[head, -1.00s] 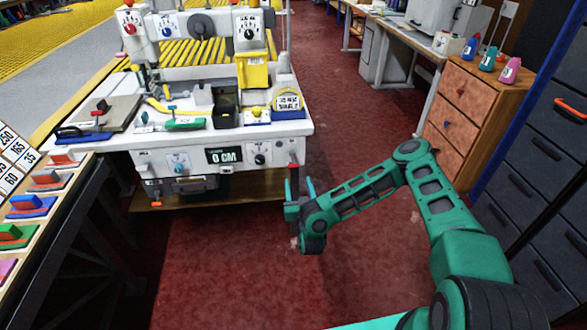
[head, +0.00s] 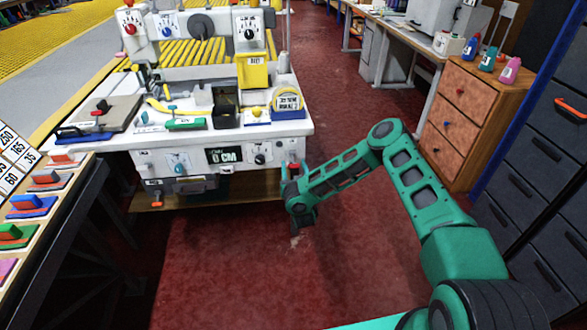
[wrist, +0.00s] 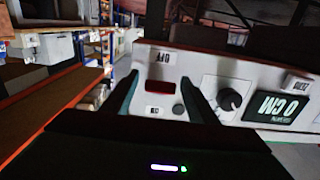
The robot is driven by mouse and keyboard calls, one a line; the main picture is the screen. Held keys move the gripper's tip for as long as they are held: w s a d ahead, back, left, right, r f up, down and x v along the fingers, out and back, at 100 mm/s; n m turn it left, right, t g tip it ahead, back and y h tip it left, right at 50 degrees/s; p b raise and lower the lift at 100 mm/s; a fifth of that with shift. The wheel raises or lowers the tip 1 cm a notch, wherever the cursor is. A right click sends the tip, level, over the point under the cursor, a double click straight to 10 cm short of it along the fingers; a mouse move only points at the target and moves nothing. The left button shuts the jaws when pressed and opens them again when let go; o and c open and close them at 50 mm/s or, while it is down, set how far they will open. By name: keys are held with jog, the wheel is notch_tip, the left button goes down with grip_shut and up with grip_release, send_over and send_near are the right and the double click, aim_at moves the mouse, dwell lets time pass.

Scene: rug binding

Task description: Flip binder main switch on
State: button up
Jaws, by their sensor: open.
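The main switch is a red rocker on the white front panel of the binder (head: 145,160). The switch shows in the wrist view (wrist: 160,87) between an OFF label above it and an ON label below it in that picture. The lettering appears turned over there. My gripper (wrist: 159,82) is open, with one dark finger on each side of the red switch. I cannot tell whether the fingers touch the panel. In the head view my gripper (head: 293,172) is at the panel's right front corner, its fingers partly hidden.
A black dial (wrist: 229,98) and the 0 CM display (wrist: 275,108) sit beside the switch on the panel. The wooden drawer cabinet (head: 468,120) stands to the right. Red floor (head: 350,245) is open around my arm.

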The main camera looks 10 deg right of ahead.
jog(key=shift+w, duration=0.2)
jog(key=c, duration=1.1)
jog(key=shift+o, duration=0.2)
